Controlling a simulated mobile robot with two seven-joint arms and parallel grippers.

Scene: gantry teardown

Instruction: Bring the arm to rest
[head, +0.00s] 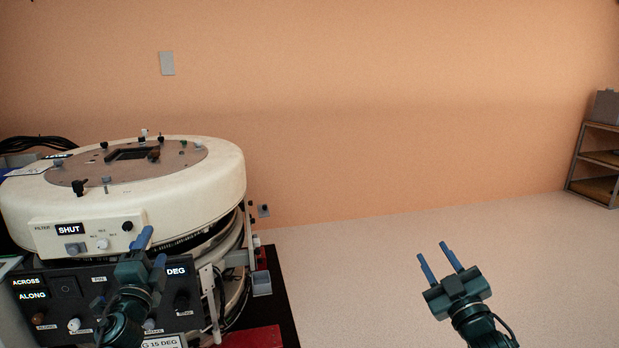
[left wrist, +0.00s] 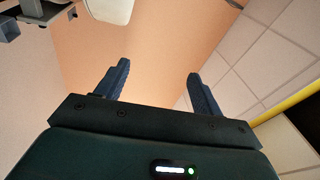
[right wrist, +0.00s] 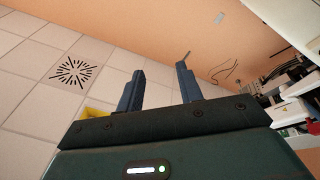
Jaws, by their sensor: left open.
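My left gripper (head: 150,249) is in front of the cream gantry's control panel (head: 62,283), at the lower left of the head view. In the left wrist view its blue fingers (left wrist: 158,68) are apart, with nothing between them. My right gripper (head: 434,252) is over the open floor at the lower right of the head view, pointing up. In the right wrist view its fingers (right wrist: 160,68) are apart and empty. The round gantry (head: 215,180) has a metal top plate with several knobs. Its filter display (head: 69,230) reads SHUT. My left arm hides part of the panel.
The gantry stands on a dark base (head: 284,315), with a red block (head: 252,337) near its front. A shelf unit (head: 597,160) stands at the far right against the orange wall (head: 400,110). The floor (head: 370,265) between gantry and shelf is clear.

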